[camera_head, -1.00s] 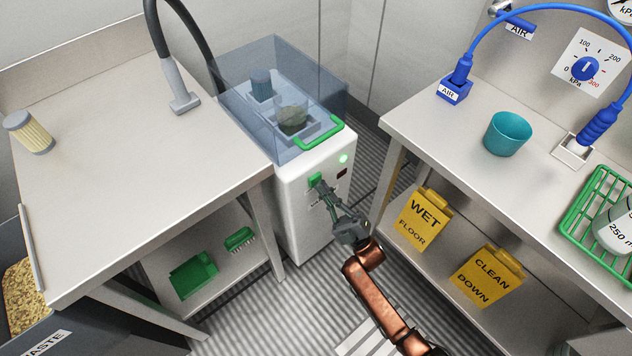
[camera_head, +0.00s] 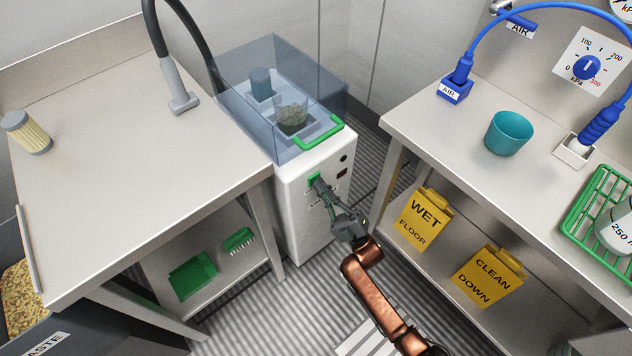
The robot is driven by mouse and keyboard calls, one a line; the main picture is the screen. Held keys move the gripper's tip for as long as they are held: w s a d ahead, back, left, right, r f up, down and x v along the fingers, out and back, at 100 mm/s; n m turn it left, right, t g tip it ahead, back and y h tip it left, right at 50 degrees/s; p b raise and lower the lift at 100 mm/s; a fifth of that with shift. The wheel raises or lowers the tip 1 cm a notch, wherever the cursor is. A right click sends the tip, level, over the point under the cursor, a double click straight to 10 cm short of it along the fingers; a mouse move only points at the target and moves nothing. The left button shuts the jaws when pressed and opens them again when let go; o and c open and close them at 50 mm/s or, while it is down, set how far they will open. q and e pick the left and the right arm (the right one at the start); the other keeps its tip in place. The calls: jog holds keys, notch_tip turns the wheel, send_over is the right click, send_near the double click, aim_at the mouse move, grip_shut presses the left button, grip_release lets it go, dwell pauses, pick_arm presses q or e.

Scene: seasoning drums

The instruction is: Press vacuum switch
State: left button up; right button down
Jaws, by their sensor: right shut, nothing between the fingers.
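The white machine (camera_head: 300,226) stands between the two benches, with a clear bluish hood (camera_head: 322,88) and a green handle (camera_head: 320,134) on top. The green switch (camera_head: 314,177) is on its front panel. My right gripper (camera_head: 319,183) is shut and empty, its tips at the switch and partly covering it; they look in contact. A round indicator (camera_head: 344,158) near the panel's upper right is dark. Under the hood are a blue-grey cylinder (camera_head: 261,84) and a container with greenish-brown contents (camera_head: 292,119). My left gripper is not in view.
The left bench holds a filter cartridge (camera_head: 28,132) and a hose nozzle (camera_head: 181,90). The right bench holds a teal cup (camera_head: 508,133), a blue air hose (camera_head: 540,8) and a green rack (camera_head: 598,212). Striped floor lies between.

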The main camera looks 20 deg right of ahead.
jog(key=shift+s, duration=0.1)
jog(key=shift+s+d, duration=0.1)
jog(key=shift+s, duration=0.3)
jog(key=s+p, duration=0.1)
jog(key=s+d, duration=0.1)
jog(key=s, duration=0.1)
jog(key=s+d+p, duration=0.1)
jog(key=s, duration=0.1)
jog(key=shift+s+p, duration=0.25)
jog(key=shift+p, duration=0.05)
jog(key=shift+f+h, duration=0.1)
jog(key=shift+h, duration=0.2)
